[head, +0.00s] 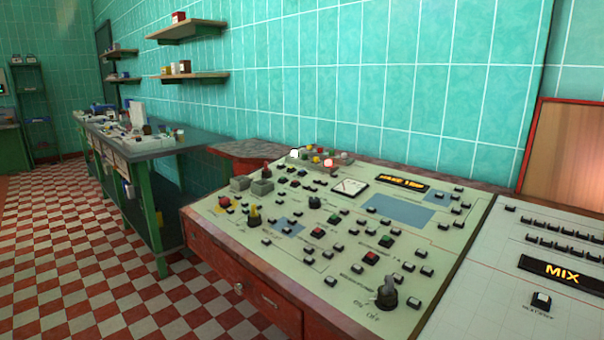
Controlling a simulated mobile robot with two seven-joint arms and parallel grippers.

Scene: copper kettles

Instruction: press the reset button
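A pale green control panel (330,270) slopes across the lower middle of the head view. It carries many small dark push buttons, with red ones at its middle (318,232) and lower right (371,258) and a green one (387,240). The printed labels are too small to read, so I cannot tell which is the reset button. A dark rotary knob (387,292) with ON and OFF marks sits near the front edge. A red lamp (328,163) glows at the back. Neither of my grippers is in view.
A second panel (490,285) with a lit MIX sign (562,272) adjoins on the right. A green workbench (190,146) with clutter stands behind on the left. Wall shelves (188,77) hang above. The checkered floor (60,240) at left is clear.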

